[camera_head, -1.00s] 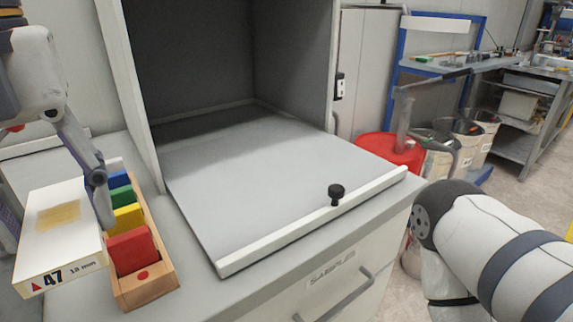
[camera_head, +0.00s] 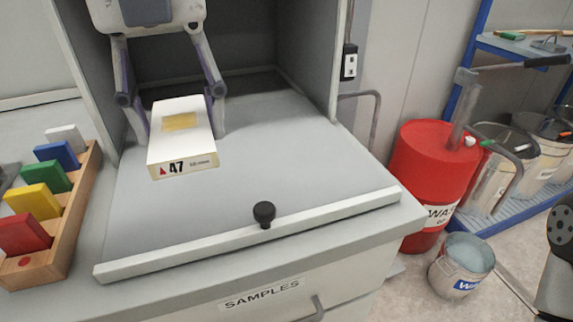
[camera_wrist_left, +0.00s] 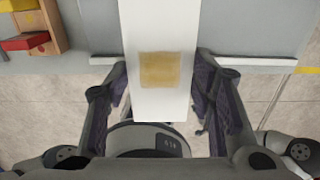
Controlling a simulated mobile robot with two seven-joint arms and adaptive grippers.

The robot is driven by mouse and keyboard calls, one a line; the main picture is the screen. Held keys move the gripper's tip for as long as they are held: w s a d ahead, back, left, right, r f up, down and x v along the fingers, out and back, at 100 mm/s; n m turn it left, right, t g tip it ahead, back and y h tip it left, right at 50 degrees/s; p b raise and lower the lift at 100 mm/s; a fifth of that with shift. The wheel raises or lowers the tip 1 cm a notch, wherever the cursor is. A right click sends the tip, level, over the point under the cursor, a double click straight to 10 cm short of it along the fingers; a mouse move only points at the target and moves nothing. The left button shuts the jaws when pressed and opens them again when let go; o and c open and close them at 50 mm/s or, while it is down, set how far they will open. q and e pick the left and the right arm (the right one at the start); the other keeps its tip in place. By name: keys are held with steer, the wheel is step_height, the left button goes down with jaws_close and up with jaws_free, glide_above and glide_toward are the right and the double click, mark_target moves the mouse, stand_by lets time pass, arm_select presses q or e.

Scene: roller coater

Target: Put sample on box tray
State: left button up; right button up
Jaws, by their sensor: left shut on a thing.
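The sample (camera_head: 195,139) is a flat white block marked 47, with a yellowish patch on top. My left gripper (camera_head: 179,133) is shut on it, a finger on each side. It also shows between the fingers (camera_wrist_left: 158,100) in the left wrist view. The box tray (camera_head: 250,145) is the grey sheet in the open booth, with a white front lip and a black knob (camera_head: 264,212). The sample is over the tray's left half, seemingly above it; the gap is hard to judge. My right gripper is out of view.
A wooden rack (camera_head: 72,222) with several coloured blocks stands left of the tray. Booth walls rise at both sides and behind. A red drum (camera_head: 430,165) and a metal bucket (camera_head: 462,262) stand on the floor at right. The tray's right half is clear.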

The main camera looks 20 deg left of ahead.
arm_select(q)
steer(key=w+d+f+b, duration=0.3)
steer(key=w+f, duration=0.2)
steer(key=w, duration=0.2)
steer(key=b, duration=0.1)
glide_above(276, 171)
steer(key=f, duration=0.4)
steer(key=shift+s+a, duration=0.25)
steer(key=shift+s, duration=0.15)
steer(key=f, duration=0.4)
steer(key=shift+w+d+f+b, duration=0.1)
steer(key=shift+w+d+b, duration=0.15)
steer(key=shift+w+b, duration=0.15)
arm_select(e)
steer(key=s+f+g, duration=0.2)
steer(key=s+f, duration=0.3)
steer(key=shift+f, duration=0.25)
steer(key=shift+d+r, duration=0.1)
arm_select(q)
steer(key=o, duration=1.1)
steer(key=shift+o, duration=0.2)
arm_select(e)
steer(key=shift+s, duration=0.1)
